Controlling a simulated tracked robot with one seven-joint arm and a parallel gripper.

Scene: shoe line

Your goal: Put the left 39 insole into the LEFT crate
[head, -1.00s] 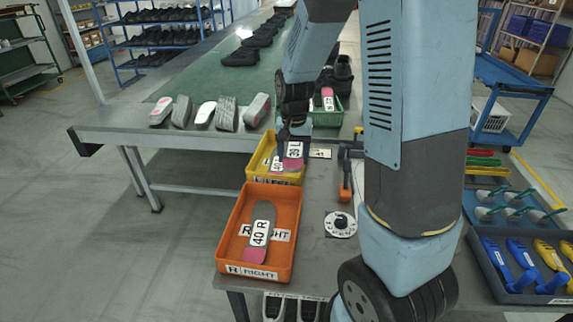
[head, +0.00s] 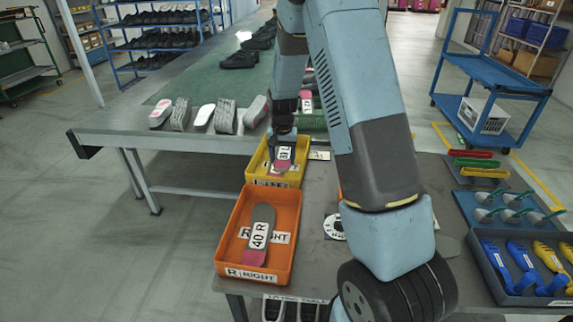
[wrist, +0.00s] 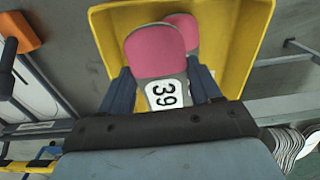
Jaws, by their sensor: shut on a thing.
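The insole marked 39 (head: 284,154) is grey with a pink end. It is gripped in my gripper (head: 281,142), and in the wrist view the number 39 on it (wrist: 163,65) reads clearly between the two fingers (wrist: 162,88). A second pink-ended insole (wrist: 187,27) shows in the crate, partly hidden behind the held one. I cannot tell whether the held insole touches it or the crate floor.
The orange RIGHT crate (head: 226,240) stands in front, holding a 40 R insole (head: 262,228). A green crate (head: 312,121) stands behind, partly hidden by my arm. Several insoles (head: 205,114) stand on the bench at left.

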